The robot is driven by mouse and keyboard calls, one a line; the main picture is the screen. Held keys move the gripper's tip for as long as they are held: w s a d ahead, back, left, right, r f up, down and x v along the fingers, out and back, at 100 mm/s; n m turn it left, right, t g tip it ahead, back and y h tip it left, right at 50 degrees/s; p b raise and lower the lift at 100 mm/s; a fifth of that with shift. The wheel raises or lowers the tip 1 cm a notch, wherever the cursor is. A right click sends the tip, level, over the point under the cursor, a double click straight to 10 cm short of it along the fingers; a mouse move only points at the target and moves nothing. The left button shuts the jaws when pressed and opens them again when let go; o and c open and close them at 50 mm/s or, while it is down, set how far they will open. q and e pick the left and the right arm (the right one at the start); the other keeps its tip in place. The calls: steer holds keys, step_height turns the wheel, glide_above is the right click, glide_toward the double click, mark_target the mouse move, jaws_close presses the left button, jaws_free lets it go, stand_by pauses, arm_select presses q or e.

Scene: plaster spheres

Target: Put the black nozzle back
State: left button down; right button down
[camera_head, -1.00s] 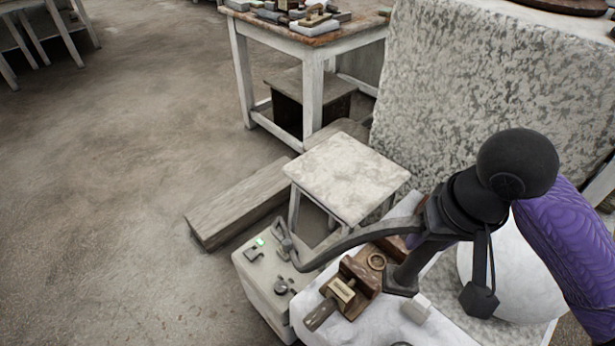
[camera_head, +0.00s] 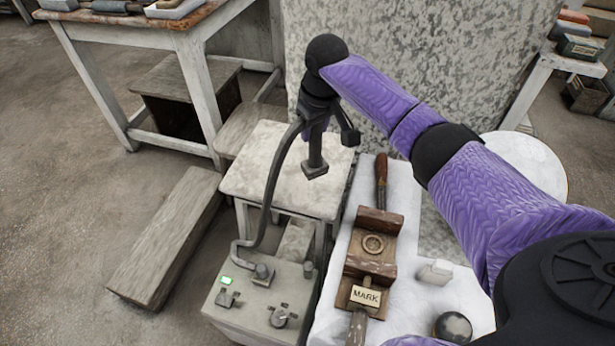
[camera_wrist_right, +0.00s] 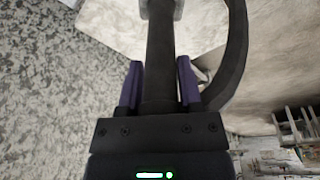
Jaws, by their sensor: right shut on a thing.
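The black nozzle (camera_head: 316,160) hangs from my right gripper (camera_head: 319,110), tip down, in front of the pale stool top in the head view. A dark hose (camera_head: 272,185) runs from it down to the grey box. In the right wrist view the nozzle (camera_wrist_right: 160,60) lies between the two purple fingers of my right gripper (camera_wrist_right: 160,80), which is shut on it. A worn wooden block (camera_head: 371,268) with a ring (camera_head: 373,245) and a "MARK" label (camera_head: 365,297) stands to the right and nearer, apart from the nozzle. My left gripper is out of view.
The grey box (camera_head: 240,313) has knobs and a lit green display. The white slab (camera_head: 335,310) also bears a white block (camera_head: 434,271) and a dark ball (camera_head: 453,328). The pale stool (camera_head: 265,160), a wooden beam (camera_head: 170,235) and a speckled stone block (camera_head: 440,30) stand around.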

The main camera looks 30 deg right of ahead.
mark_target(314, 157)
steer(key=b+x, duration=0.1)
steer(key=x, duration=0.1)
steer(key=s+b+x, duration=0.1)
steer(key=x, duration=0.2)
steer(key=b+x, duration=0.1)
steer(key=x, duration=0.2)
steer(key=shift+s+f+b, duration=0.25)
steer(key=shift+s+b, duration=0.1)
steer(key=shift+s, duration=0.05)
steer(key=shift+f, duration=0.15)
steer(key=shift+r, duration=0.25)
steer(key=shift+f, duration=0.1)
steer(key=shift+c, duration=1.8)
jaws_free()
steer(key=shift+a, duration=0.1)
steer(key=shift+o, duration=0.5)
